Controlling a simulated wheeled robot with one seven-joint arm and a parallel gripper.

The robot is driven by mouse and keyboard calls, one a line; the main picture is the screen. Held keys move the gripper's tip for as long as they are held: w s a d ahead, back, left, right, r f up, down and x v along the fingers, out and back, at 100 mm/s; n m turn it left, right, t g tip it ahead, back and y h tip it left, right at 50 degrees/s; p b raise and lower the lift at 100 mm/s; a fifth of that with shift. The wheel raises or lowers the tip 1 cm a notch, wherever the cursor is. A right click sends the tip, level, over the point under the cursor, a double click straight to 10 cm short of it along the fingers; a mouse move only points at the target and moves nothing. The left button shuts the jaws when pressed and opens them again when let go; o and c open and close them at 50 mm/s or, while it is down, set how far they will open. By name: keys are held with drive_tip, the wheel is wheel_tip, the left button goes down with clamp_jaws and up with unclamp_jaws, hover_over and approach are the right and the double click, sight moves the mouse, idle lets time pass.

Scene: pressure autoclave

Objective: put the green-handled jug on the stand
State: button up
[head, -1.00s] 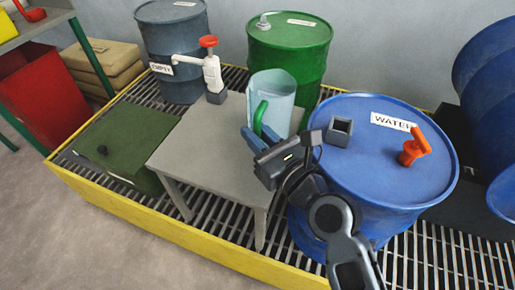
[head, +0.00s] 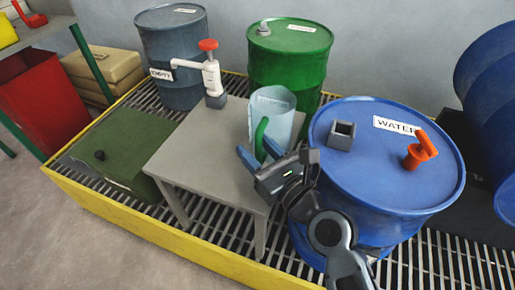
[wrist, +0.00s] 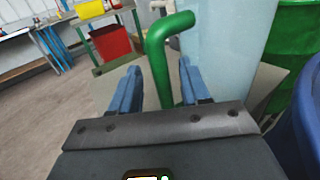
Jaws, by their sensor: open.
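The jug (head: 278,107) is pale, translucent blue, upright, and appears to rest on the right part of the grey stand's top (head: 205,140). Its lower edge is partly hidden by my gripper, so contact is hard to see. Its green handle (head: 261,138) faces my gripper (head: 262,156). My gripper is open at the stand's right edge, low beside the jug. In the wrist view, the green handle (wrist: 160,62) stands between the two blue fingers (wrist: 160,88), with gaps on both sides. The jug's wall (wrist: 222,50) is just beyond the right finger.
A blue WATER drum (head: 385,160) with an orange tap (head: 420,150) and a small grey square socket (head: 341,135) is close on the right. A white pump with a red knob (head: 210,72) stands at the stand's back. A green drum (head: 290,60) is behind. The stand's left top is clear.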

drive_tip(key=shift+r, duration=0.2)
drive_tip(key=v, duration=1.2)
drive_tip(key=shift+b, duration=0.3)
drive_tip(key=shift+f, duration=0.1)
drive_tip(key=s+d+f+n+h, duration=0.3)
drive_tip(key=s+d+n+h, duration=0.15)
drive_tip(key=s, duration=0.25)
drive_tip(key=s+d+f+n+h, duration=0.3)
drive_tip(key=s+d+n, duration=0.3)
drive_tip(key=s, duration=0.1)
drive_tip(key=s+d+r+n+h, duration=0.1)
drive_tip(key=s+d+r+n, duration=0.1)
drive_tip(key=s+n, duration=0.5)
drive_tip(key=s+d+r+n+h, duration=0.2)
drive_tip(key=s+r+n, duration=0.2)
drive_tip(key=s+n, duration=0.4)
drive_tip(key=n, duration=0.3)
drive_tip(key=shift+d+r, duration=0.3)
